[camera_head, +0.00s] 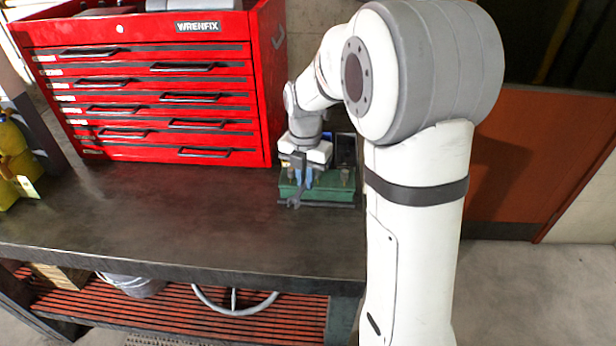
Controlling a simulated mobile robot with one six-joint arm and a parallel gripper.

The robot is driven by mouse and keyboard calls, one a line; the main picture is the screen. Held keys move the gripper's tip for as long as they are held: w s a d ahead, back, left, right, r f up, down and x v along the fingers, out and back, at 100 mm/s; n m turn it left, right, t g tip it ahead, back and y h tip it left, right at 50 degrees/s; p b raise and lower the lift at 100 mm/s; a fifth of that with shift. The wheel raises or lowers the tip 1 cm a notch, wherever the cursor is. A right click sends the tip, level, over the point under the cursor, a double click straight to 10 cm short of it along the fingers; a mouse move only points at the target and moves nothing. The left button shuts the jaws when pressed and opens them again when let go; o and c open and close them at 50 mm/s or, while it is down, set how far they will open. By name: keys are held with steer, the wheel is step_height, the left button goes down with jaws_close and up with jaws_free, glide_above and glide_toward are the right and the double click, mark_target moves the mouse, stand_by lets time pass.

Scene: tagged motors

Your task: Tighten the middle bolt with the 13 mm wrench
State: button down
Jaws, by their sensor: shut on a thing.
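My gripper (303,176) is at the end of my arm, over the green block (330,192) at the back right of the bench. Its blue-tipped fingers are shut on a grey wrench (295,201). One end of the wrench sticks out below the fingers, in front of the green block's near face. Grey bolts stand on the block, one to the right of the gripper (345,175) and one at its left (290,172). The middle bolt is hidden or too small to make out behind the gripper. I cannot tell whether the wrench touches any bolt, nor read its size.
A red tool chest (150,95) stands on the dark bench (170,215), close left of the block. A dark device (345,149) stands behind the block. A yellow object (15,160) is at the far left.

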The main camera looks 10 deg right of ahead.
steer(key=shift+f, duration=0.2)
steer(key=shift+f+b, duration=0.45)
steer(key=shift+b, duration=0.05)
stand_by(0.4)
steer(key=shift+w+a+m, duration=0.45)
steer(key=shift+a+m, duration=0.05)
steer(key=shift+m, duration=0.6)
steer(key=shift+w+a+m+p, duration=0.4)
steer(key=shift+w+m, duration=0.2)
steer(key=shift+m, duration=0.4)
